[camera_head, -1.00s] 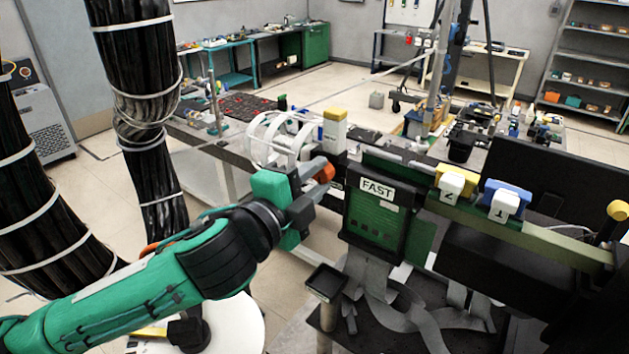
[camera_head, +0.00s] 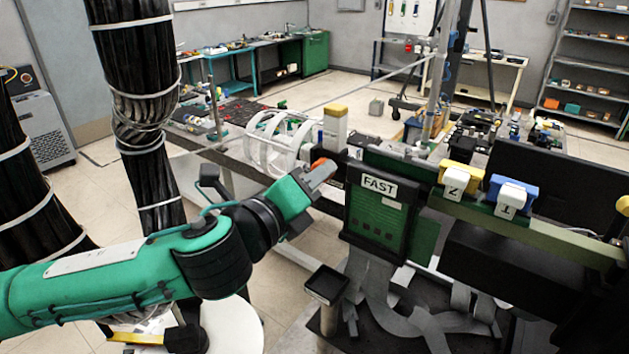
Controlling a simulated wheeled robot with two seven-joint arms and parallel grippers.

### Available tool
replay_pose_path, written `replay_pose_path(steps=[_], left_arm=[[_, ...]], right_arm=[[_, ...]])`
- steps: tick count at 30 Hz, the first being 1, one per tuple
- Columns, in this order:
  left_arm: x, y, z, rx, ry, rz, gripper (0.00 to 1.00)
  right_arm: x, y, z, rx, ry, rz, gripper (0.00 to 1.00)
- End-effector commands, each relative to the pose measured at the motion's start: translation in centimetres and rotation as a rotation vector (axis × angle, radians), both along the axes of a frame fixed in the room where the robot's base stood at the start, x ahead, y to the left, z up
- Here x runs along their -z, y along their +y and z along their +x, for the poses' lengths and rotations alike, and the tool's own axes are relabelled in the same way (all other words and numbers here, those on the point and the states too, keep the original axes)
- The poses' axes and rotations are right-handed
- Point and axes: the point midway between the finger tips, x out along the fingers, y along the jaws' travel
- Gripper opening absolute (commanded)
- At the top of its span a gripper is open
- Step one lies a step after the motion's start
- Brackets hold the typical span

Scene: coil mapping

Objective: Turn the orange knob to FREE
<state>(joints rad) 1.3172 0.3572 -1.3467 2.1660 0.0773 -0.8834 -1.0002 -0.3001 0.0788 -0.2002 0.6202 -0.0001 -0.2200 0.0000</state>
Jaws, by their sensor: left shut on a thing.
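The orange knob (camera_head: 319,164) shows as a small orange patch at the left end of the dark box with the FAST label (camera_head: 378,184). My left gripper (camera_head: 322,172) comes in from the left and is shut on the knob. The fingers cover most of it, so its pointer and any FREE marking are hidden. My right gripper is not in view.
A green panel (camera_head: 378,228) hangs below the FAST label. White-and-yellow and white-and-blue blocks marked Z (camera_head: 457,183) and T (camera_head: 510,198) sit on the rail to the right. A white ribbed cylinder frame (camera_head: 278,140) and a yellow-topped box (camera_head: 335,125) stand behind the gripper.

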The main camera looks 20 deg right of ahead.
Motion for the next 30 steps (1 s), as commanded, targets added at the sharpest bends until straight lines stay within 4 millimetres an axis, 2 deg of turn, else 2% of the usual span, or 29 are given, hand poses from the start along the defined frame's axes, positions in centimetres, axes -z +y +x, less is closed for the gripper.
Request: replay_pose_path(steps=[10, 24, 25, 26, 30], left_arm=[[0.13, 0.00, -0.02, 0.002, -0.081, 0.065, 0.07], [0.11, 0.01, 0.00, 0.001, -0.089, 0.072, 0.07], [0.11, 0.01, 0.00, 0.001, -0.089, 0.072, 0.36], [0.11, 0.01, 0.00, 0.000, -0.089, 0.071, 0.39], [0.09, 0.02, 0.01, 0.000, -0.088, 0.071, 0.39]], right_arm=[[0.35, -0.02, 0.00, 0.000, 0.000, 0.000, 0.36], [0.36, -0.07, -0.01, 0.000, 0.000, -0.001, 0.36], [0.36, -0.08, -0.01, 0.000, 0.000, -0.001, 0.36], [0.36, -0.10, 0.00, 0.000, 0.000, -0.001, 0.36], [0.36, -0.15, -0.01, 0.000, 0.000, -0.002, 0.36]])
